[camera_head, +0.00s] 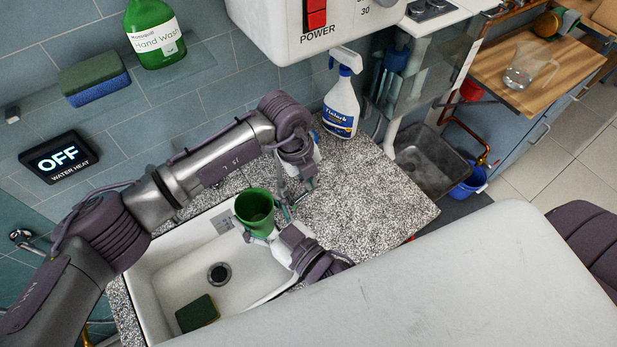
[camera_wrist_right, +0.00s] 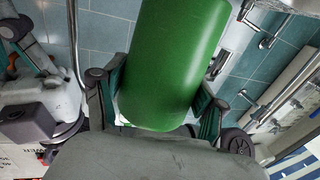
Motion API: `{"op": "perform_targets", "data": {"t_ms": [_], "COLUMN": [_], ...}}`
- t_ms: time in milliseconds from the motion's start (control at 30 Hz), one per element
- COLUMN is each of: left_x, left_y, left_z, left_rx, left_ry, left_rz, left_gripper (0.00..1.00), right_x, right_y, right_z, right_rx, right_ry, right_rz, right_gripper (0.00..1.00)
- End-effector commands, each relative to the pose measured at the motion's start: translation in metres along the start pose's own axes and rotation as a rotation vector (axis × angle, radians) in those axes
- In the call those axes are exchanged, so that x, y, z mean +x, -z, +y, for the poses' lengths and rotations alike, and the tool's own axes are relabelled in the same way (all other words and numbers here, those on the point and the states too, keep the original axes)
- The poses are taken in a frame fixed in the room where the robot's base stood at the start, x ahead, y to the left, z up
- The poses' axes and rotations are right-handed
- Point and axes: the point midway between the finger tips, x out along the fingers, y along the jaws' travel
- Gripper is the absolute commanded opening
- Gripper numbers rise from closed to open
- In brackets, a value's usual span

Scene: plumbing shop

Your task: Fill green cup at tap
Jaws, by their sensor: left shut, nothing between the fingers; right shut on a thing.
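The green cup (camera_head: 254,212) stands roughly upright, its open mouth showing, over the right part of the white sink. It fills the middle of the right wrist view (camera_wrist_right: 172,62). My right gripper (camera_head: 264,228) is shut on the cup, with its fingers on either side of it in the wrist view. My left gripper (camera_head: 297,195) is shut and empty, just right of the cup and close to it above the speckled counter. The tap is mostly hidden behind my left arm in the head view; I cannot make out its spout or whether water runs.
The white sink (camera_head: 150,262) holds a green sponge (camera_head: 197,313). A spray bottle (camera_head: 341,95) stands at the back of the speckled counter (camera_head: 375,205). A panel (camera_head: 58,158) reads "OFF, water heat". A white heater (camera_head: 330,35) hangs above. The counter's right half is clear.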

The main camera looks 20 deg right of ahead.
Motion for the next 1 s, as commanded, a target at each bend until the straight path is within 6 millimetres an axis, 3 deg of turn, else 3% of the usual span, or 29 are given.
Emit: {"op": "perform_targets", "data": {"t_ms": [400, 633, 667, 767, 1000], "left_x": [-0.08, -0.111, -0.113, -0.116, -0.117], "left_y": [-0.001, -0.001, -0.001, -0.001, -0.001], "left_z": [0.0, 0.001, 0.001, 0.001, 0.001], "left_rx": [0.001, -0.001, -0.001, 0.0, -0.001], "left_ry": [0.001, 0.0, -0.001, -0.001, -0.001], "left_rz": [-0.004, -0.003, -0.002, -0.001, -0.001], "left_gripper": [0.0, 0.0, 0.0, 0.0, 0.0], "right_x": [0.0, 0.0, 0.001, 0.012, 0.064], "right_y": [0.0, 0.0, 0.0, 0.001, 0.001], "right_z": [0.0, 0.0, 0.0, 0.0, 0.0], "right_rx": [0.0, 0.0, 0.0, -0.002, -0.001], "right_ry": [0.0, 0.0, 0.0, 0.0, 0.001], "right_rz": [0.0, 0.001, 0.001, 0.005, 0.003], "right_gripper": [0.39, 0.39, 0.34, 0.34, 0.34]}}
